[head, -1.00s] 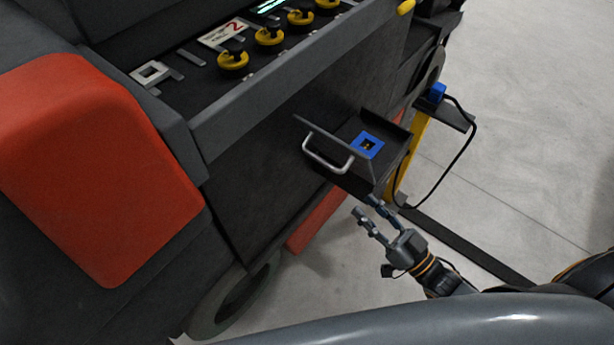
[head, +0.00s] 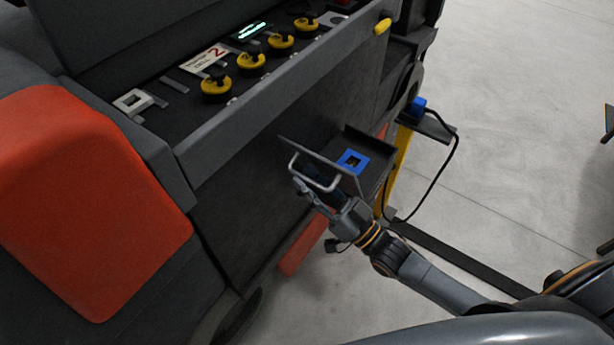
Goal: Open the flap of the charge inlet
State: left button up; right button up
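The charge inlet (head: 352,161) is a blue square socket with a dark centre, set in a dark box on the machine's side. Its flap (head: 312,158) is a dark panel standing in front of the socket, with a pale metal bar handle (head: 328,187) on its outer face. My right gripper (head: 309,190) is at the handle, its fingers by the left part of the bar. The fingers look spread; whether they touch the bar cannot be told. My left gripper is not in view.
A blue plug (head: 417,106) with a black cable sits on a shelf of a yellow post (head: 397,165) right of the inlet. Yellow knobs (head: 251,63) line the machine's panel above. Open grey floor (head: 520,150) lies to the right.

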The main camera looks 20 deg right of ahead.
aim_at(313, 159)
jog(key=shift+w+a+r, duration=0.2)
jog(key=shift+w+a, duration=0.05)
jog(key=shift+w, duration=0.1)
jog(key=shift+c, duration=0.2)
grip_shut()
jog(key=w+d+r+m+p, duration=0.1)
jog(key=d+r+m+h+p, duration=0.1)
jog(key=m+p, duration=0.1)
jog(key=shift+w+d+r+t, duration=0.2)
jog(key=shift+w+t, duration=0.1)
jog(key=shift+w, duration=0.1)
jog(key=shift+w+d+m+h, duration=0.25)
jog(key=shift+d+m+h, duration=0.05)
jog(key=shift+m+h, duration=0.1)
jog(key=shift+f, duration=0.1)
jog(key=shift+o, duration=0.2)
grip_release()
